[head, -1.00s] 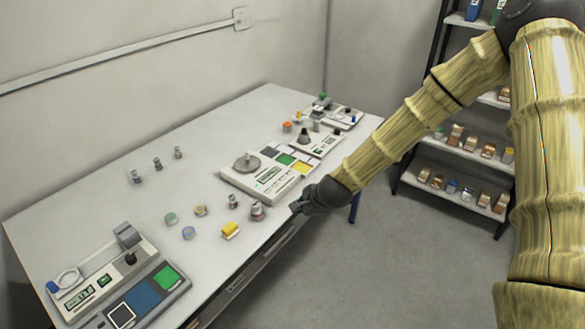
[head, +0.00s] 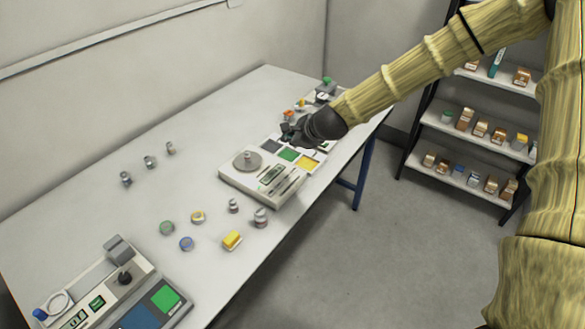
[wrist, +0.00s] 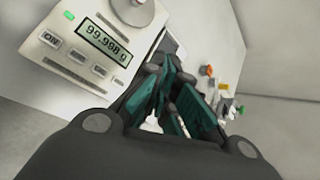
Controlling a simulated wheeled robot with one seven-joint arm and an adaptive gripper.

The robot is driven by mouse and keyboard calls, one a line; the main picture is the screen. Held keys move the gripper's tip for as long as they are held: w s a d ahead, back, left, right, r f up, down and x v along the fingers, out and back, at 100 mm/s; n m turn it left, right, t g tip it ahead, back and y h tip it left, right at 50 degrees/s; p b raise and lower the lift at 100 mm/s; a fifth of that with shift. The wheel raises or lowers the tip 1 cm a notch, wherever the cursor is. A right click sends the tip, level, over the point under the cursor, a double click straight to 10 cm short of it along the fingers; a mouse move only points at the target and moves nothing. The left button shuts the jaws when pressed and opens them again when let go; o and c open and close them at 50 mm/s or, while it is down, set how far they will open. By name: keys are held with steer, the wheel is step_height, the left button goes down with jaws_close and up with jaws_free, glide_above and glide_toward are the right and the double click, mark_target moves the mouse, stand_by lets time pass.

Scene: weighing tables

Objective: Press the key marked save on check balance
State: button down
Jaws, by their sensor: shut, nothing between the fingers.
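My gripper (head: 290,131) is shut and empty, low over the far half of the table in the head view. Its teal fingers (wrist: 172,80) fill the middle of the wrist view. A pale balance (wrist: 62,75) lies left of them there, with a display (wrist: 104,40) reading 99.998 g, a key (wrist: 50,38) marked ON and other keys (wrist: 88,64) whose marks I cannot read. In the head view a white balance (head: 232,183) with a round grey pan (head: 246,161) stands mid-table, left of my gripper. I cannot read which is the check balance. Contact with a key is not visible.
Grey, green (head: 289,154) and yellow (head: 309,162) pads lie beside the white balance. Another device (head: 147,284) is at front left. The left table surface (head: 70,215) is mostly clear. A shelf (head: 480,130) stands right.

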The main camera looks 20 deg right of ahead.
steer(key=b, duration=0.5)
glide_above(291, 171)
step_height(291, 171, down, 7)
steer(key=shift+f, duration=0.1)
steer(key=shift+f+b, duration=0.45)
steer(key=shift+f, duration=0.3)
steer(key=shift+d+f+b, duration=0.1)
steer(key=shift+f+b, duration=0.2)
steer(key=shift+f, duration=0.25)
steer(key=shift+r, duration=0.1)
steer(key=shift+f+b, duration=0.3)
steer(key=shift+f, duration=0.2)
